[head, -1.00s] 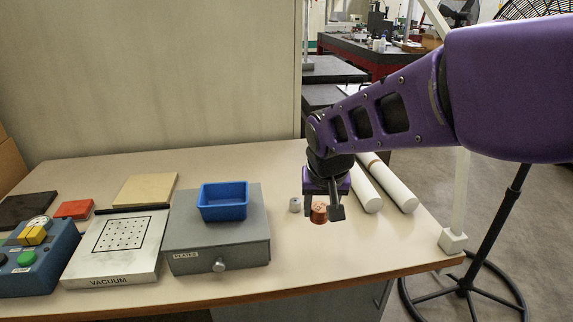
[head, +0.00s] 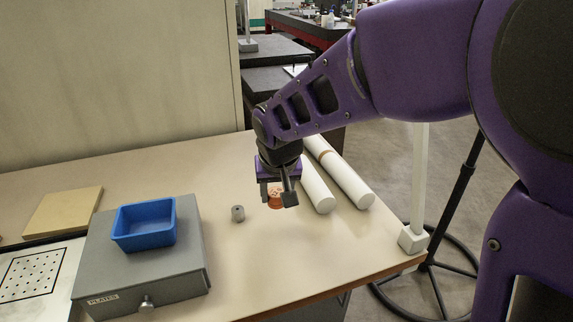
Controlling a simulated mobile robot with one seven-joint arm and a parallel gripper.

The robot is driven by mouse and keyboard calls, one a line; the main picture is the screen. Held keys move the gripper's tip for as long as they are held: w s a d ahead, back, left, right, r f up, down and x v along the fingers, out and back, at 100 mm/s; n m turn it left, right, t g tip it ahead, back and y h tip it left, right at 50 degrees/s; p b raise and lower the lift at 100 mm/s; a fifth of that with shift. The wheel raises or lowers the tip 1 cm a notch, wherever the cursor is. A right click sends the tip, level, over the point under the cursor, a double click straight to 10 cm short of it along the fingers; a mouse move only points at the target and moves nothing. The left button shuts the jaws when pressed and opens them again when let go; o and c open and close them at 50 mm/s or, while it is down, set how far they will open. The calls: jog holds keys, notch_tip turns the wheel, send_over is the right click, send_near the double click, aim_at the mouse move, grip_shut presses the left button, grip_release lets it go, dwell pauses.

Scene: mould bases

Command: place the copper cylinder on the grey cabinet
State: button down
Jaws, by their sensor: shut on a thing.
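The copper cylinder (head: 274,199) is between the fingers of my gripper (head: 277,196), partly hidden by the near finger. My gripper points down and is shut on it, over the right part of the table. I cannot tell whether the cylinder touches the table. The grey cabinet (head: 185,262), a low box with a knob and a "PLATES" label, stands to the left of my gripper. A blue bin (head: 144,246) sits on top of the cabinet, toward its back, with bare grey top around it.
A small grey cylinder (head: 238,213) stands on the table (head: 262,258) between the cabinet and my gripper. White rolls (head: 344,180) lie just right of my gripper. A tan board (head: 62,212) and a perforated vacuum plate (head: 33,275) are at the left.

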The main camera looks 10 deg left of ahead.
jog(key=shift+f+b, duration=0.45)
jog(key=shift+f, duration=3.1)
jog(key=shift+f, duration=0.2)
jog(key=shift+c, duration=1.8)
grip_release()
jog(key=shift+r, duration=0.1)
jog(key=shift+r, duration=0.35)
jog(key=p+v, duration=0.6)
jog(key=v, duration=0.5)
jog(key=shift+s+r, duration=0.2)
jog(key=shift+d, duration=0.1)
